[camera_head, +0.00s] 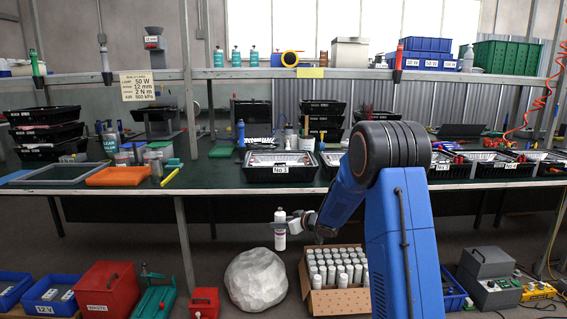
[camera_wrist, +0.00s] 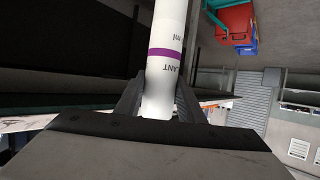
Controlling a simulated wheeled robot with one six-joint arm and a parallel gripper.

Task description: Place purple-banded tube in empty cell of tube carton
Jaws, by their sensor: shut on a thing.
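A white tube (camera_head: 280,238) with a purple band is in my gripper (camera_head: 283,222), held upright in the air in the head view. In the wrist view the same tube (camera_wrist: 164,75) shows its purple band and dark print, and my gripper (camera_wrist: 160,100) has a finger on each side of it. The tube carton (camera_head: 343,300) is a cardboard box on the floor, lower right of the held tube, with rows of white tubes standing in it. My arm hides the carton's right part. I cannot make out the empty cell.
A pale faceted boulder (camera_head: 256,280) sits on the floor left of the carton, below the held tube. A red box (camera_head: 205,302) and a red waste bin (camera_head: 109,290) stand further left. The workbench (camera_head: 215,178) with trays runs behind and above.

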